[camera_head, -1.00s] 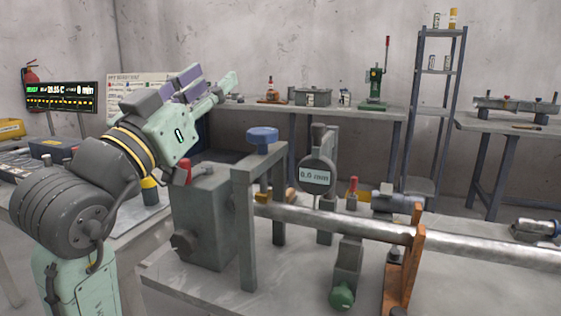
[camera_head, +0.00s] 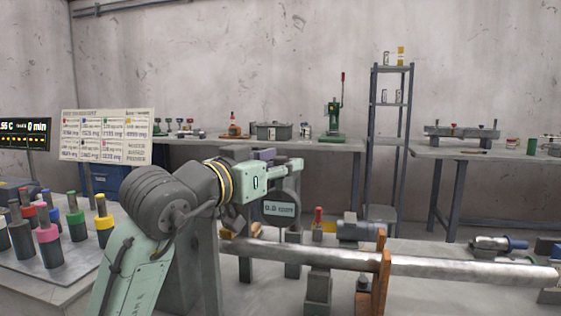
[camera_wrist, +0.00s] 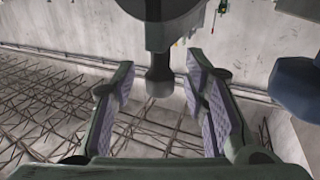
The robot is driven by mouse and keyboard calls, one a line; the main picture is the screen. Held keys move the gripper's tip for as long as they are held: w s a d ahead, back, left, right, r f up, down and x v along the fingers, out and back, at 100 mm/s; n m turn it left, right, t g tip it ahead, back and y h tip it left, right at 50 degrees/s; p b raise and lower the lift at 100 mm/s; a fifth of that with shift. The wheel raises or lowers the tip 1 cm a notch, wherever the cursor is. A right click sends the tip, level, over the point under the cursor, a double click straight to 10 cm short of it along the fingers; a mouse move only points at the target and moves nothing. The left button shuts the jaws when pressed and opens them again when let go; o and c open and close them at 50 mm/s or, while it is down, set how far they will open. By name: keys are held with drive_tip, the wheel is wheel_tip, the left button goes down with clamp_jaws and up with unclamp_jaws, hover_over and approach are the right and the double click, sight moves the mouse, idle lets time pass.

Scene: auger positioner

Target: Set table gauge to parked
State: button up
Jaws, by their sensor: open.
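The table gauge (camera_head: 279,210) is a dark round dial with a small display, on a grey stand above the long metal bar (camera_head: 335,257). The display digits are blurred; my arm partly covers the gauge. My gripper (camera_head: 298,166) is open, just above and in front of the gauge in the head view. In the wrist view my gripper (camera_wrist: 160,70) has its two padded fingers spread apart. A dark round body with a short stem, apparently the gauge (camera_wrist: 159,82), shows at the top middle. Its stem appears between the fingers; I cannot tell whether either finger touches it.
A blue knob (camera_wrist: 298,88) is close to the right finger in the wrist view. An orange bracket (camera_head: 381,275) supports the bar, and a red-topped post (camera_head: 319,222) stands behind it. Several coloured-top cylinders stand on the bench at left. A tall shelf (camera_head: 388,150) is behind.

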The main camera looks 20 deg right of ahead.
drive_tip(key=shift+w+d, duration=0.15)
drive_tip(key=shift+d, duration=0.15)
drive_tip(key=shift+c, duration=0.3)
clamp_jaws()
idle(0.5)
